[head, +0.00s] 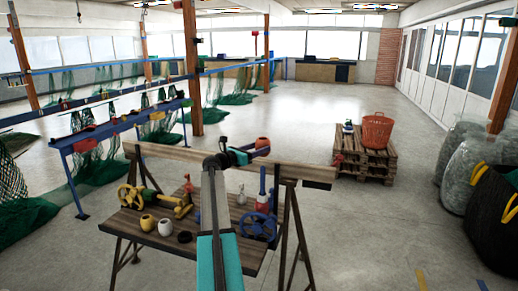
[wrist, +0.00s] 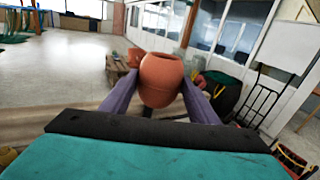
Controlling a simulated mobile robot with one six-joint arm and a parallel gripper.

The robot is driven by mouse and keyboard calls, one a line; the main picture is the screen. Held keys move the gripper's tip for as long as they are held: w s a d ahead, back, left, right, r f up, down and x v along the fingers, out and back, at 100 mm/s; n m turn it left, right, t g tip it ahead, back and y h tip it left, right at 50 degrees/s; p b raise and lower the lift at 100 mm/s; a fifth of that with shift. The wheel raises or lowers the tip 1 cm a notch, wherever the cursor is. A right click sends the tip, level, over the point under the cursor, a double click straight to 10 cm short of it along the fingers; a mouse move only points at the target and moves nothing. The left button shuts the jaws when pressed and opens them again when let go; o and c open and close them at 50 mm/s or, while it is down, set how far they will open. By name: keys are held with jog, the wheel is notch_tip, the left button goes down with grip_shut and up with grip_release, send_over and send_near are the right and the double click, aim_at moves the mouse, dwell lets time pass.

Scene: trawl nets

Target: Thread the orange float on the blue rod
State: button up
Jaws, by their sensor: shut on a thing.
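The orange float (wrist: 160,82) is a rounded, hollow-topped piece held between the two fingers of my gripper (wrist: 158,92) in the wrist view. In the head view, the float (head: 262,143) is up at the far end of my arm, above the level of the workbench, and my gripper (head: 248,151) is shut on it. A thin upright blue piece (head: 262,182), perhaps the blue rod, stands on the right side of the bench, below the float and apart from it. It is small, and I cannot tell its tip clearly. No rod shows in the wrist view.
A pallet stack (head: 362,165) with an orange basket (head: 377,130) stands beyond. Floor between is clear.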

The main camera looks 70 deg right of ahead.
aim_at(261, 169)
jog(key=shift+f+b, duration=2.65)
jog(key=shift+f, duration=2.6)
jog(key=o, duration=1.1)
jog(key=shift+a+f, duration=0.1)
jog(key=b+v, duration=0.4)
jog(key=v, duration=0.9)
jog(key=shift+w+a, duration=0.15)
jog(key=shift+a, duration=0.15)
